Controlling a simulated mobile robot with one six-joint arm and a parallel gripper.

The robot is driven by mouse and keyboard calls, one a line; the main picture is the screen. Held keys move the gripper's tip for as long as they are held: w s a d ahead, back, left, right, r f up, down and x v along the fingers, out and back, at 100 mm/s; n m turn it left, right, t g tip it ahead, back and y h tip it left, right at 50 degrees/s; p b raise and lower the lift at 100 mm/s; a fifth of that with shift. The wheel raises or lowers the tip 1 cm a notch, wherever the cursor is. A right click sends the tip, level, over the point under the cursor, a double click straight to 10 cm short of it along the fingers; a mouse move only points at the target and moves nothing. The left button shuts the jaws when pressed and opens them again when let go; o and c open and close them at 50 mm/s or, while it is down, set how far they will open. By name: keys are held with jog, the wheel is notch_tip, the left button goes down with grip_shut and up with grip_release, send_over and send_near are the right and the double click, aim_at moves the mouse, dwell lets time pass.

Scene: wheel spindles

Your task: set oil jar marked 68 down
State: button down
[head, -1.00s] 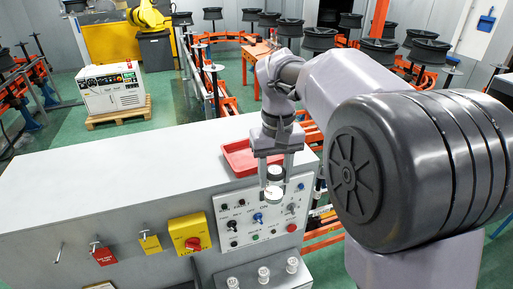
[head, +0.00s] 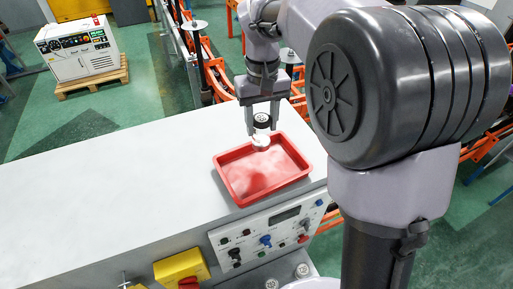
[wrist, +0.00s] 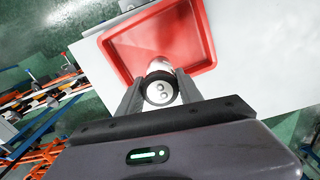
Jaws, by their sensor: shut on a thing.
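My gripper (head: 263,119) is shut on a small jar with a black lid (head: 263,121) and a pale body. In the head view it holds the jar over the back edge of a red tray (head: 233,191). In the wrist view the black lid (wrist: 160,91) sits between the two fingers, with the red tray (wrist: 205,35) beyond it. The jar seems to be above the tray floor; its exact height is hard to tell. No marking on the jar can be read.
The tray stands on a long grey-white cabinet top (head: 100,190), clear to the left. A control panel (head: 270,233) is on the cabinet's front. On a ledge below it stand pale-topped jars (head: 302,271). A white machine on a pallet (head: 80,50) stands behind.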

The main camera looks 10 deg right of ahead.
aim_at(263, 150)
jog(key=f, duration=0.3)
jog(key=s+f, duration=0.1)
jog(key=f, duration=0.4)
jog(key=shift+s+f, duration=0.2)
jog(key=shift+f, duration=0.1)
jog(key=shift+s+r, duration=0.15)
jog(key=shift+s, duration=0.3)
jog(key=c, duration=0.8)
grip_release()
jog(key=shift+w+f, duration=0.25)
jog(key=shift+w, duration=0.05)
jog(key=shift+s+r, duration=0.1)
jog(key=shift+s, duration=0.05)
